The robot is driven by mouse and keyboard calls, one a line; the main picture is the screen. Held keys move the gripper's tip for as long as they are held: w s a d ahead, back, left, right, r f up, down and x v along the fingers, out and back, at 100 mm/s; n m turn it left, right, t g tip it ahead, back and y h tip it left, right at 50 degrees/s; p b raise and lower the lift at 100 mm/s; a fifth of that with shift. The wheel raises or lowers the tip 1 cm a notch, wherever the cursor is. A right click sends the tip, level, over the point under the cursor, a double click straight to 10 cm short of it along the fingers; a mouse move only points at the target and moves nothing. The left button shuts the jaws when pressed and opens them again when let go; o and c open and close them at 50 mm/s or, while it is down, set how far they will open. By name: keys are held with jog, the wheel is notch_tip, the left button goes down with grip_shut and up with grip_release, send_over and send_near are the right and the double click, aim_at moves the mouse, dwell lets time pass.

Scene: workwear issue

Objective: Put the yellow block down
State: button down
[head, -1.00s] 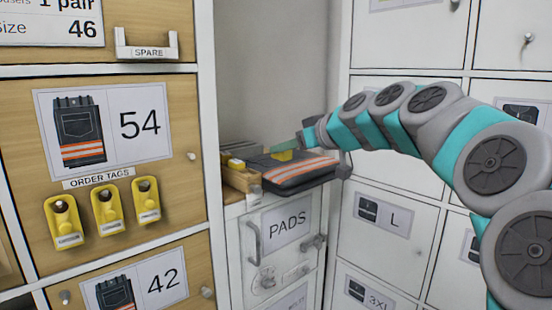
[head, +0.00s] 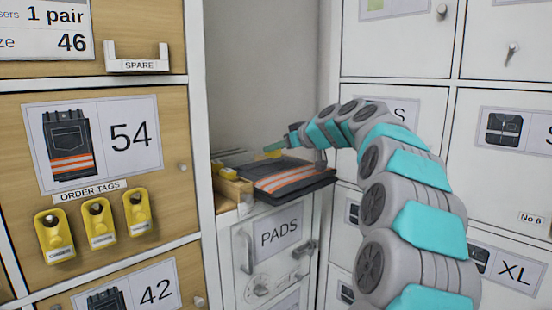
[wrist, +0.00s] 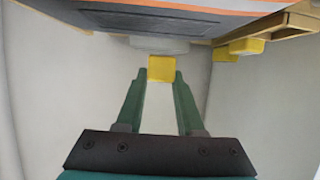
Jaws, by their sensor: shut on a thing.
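The yellow block (wrist: 161,68) is held between the tips of my gripper's green fingers (wrist: 163,82) in the wrist view. The trousers lie on top of the PADS cabinet. I cannot tell whether the block touches anything beneath it.
A wooden tray (head: 232,190) stands left of the trousers, with another yellow block (head: 228,173) at it. The PADS cabinet (head: 279,238) is below. White lockers (head: 393,110) stand right, wooden drawer fronts with yellow order tags (head: 98,224) left.

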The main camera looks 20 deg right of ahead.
aim_at(279, 157)
jog(key=shift+w+f, duration=0.2)
jog(key=shift+w, duration=0.05)
jog(key=shift+f, duration=1.6)
jog(key=shift+f, duration=0.2)
jog(key=c, duration=0.5)
grip_release()
jog(key=shift+r, duration=0.1)
jog(key=shift+r, duration=0.25)
jog(key=b+v, duration=0.1)
jog(key=v, duration=1.1)
jog(key=shift+f, duration=0.1)
